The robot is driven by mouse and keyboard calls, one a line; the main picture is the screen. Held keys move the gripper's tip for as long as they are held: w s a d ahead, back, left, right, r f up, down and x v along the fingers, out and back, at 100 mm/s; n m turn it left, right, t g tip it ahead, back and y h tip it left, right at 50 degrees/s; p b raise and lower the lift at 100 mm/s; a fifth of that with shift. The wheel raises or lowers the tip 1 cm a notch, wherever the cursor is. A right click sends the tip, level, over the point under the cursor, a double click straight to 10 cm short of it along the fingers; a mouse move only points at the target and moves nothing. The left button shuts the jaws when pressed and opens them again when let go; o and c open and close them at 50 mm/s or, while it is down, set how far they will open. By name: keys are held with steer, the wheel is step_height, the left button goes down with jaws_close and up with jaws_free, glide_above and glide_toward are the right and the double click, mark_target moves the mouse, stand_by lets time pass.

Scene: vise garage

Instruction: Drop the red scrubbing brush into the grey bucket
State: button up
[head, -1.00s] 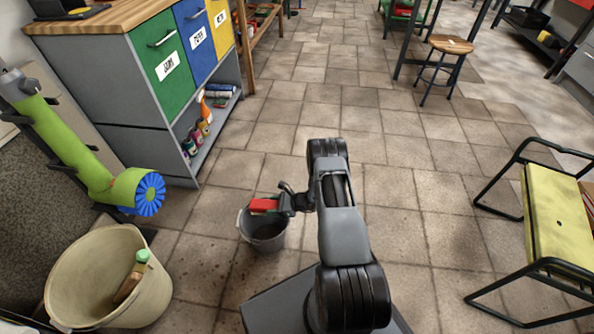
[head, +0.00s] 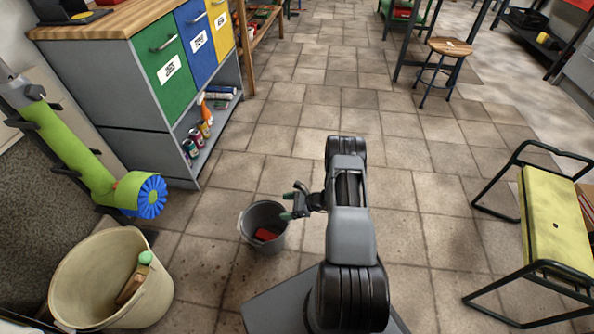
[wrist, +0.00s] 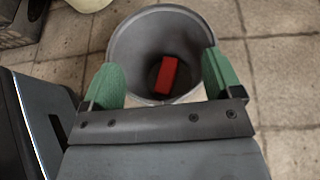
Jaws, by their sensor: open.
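The red scrubbing brush (head: 266,235) lies inside the grey bucket (head: 248,213), down in its bottom. In the wrist view the red brush (wrist: 166,75) shows as a red block inside the round bucket (wrist: 122,45), apart from my fingers. My gripper (head: 287,203) is at the bucket's right side, above the rim. In the wrist view its two green fingers (wrist: 160,85) are spread wide and hold nothing. The brush's underside is hidden.
A large beige bucket (head: 75,270) with a green-topped brush in it stands at the lower left. A cabinet (head: 105,90) with coloured drawers stands behind it. A yellow-seated stool (head: 556,225) is at the right. The tiled floor between is clear.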

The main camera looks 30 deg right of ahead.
steer(key=p+v, duration=0.1)
steer(key=v, duration=0.6)
steer(key=shift+s+d+r, duration=0.15)
steer(key=shift+d, duration=0.1)
steer(key=a+r+n+g+h+p, duration=0.1)
steer(key=a+r+n+g+p, duration=0.25)
steer(key=r, duration=0.85)
steer(key=a+r+n+g+h+p, duration=0.15)
steer(key=r+n+p, duration=0.4)
steer(key=r, duration=0.65)
steer(key=a+r+n+g+h+p, duration=0.1)
steer(key=a+r+n+g+p, duration=0.15)
steer(key=r+p, duration=0.65)
steer(key=s+a+r+n+t+h+p, duration=0.1)
steer(key=s+r+n+p, duration=0.3)
steer(key=r, duration=0.7)
steer(key=s+a+r+n+t+h+p, duration=0.1)
steer(key=s+a+r+n+h+p, duration=0.2)
steer(key=r, duration=0.9)
steer(key=s+a+r+n+t+h+p, duration=0.1)
steer(key=s+r+n+p, duration=0.4)
steer(key=r, duration=0.7)
steer(key=s+a+h, duration=0.1)
steer(key=s+h, duration=0.1)
steer(key=shift+s+r+n+t+h, duration=0.25)
steer(key=shift+n+t+h, duration=0.1)
steer(key=shift+s+a+r+p, duration=0.15)
steer(key=shift+r+p, duration=0.05)
steer(key=shift+p, duration=0.1)
